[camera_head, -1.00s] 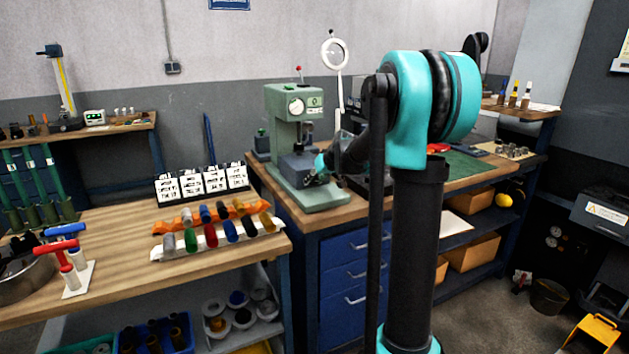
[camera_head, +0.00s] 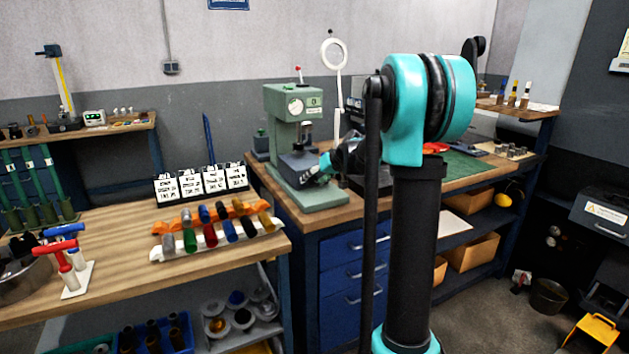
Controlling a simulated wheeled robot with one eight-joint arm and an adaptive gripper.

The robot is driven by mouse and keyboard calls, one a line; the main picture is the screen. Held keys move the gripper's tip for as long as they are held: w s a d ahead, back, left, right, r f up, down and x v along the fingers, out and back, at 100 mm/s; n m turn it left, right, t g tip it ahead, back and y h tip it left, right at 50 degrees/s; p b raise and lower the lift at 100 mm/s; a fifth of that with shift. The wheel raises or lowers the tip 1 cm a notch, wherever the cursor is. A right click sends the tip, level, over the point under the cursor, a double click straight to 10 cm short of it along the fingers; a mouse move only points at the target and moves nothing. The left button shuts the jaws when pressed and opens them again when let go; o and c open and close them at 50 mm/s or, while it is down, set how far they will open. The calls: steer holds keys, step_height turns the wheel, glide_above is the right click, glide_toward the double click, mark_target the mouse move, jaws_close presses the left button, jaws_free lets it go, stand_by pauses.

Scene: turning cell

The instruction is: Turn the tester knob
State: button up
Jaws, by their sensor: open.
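The green tester (camera_head: 287,107) stands upright on the left end of the far workbench, with a round dial on its head and a red-tipped lever on top. A dark block (camera_head: 298,166) sits low on its green base. No knob is clearly distinguishable at this size. My gripper (camera_head: 312,178) is at the right front of the tester, low by the dark block. It is open, its fingers small and partly merged with the block, so I cannot tell whether they touch anything. My arm hides the area right of the tester.
A wooden bench (camera_head: 110,240) in front holds racks of coloured cylinders (camera_head: 210,235), white cards (camera_head: 203,182) and red and blue T-handles (camera_head: 68,256). A ring magnifier (camera_head: 334,53) stands behind the tester. A green mat (camera_head: 462,166) lies to the right.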

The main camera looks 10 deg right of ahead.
steer(key=v, duration=1.2)
stand_by(0.6)
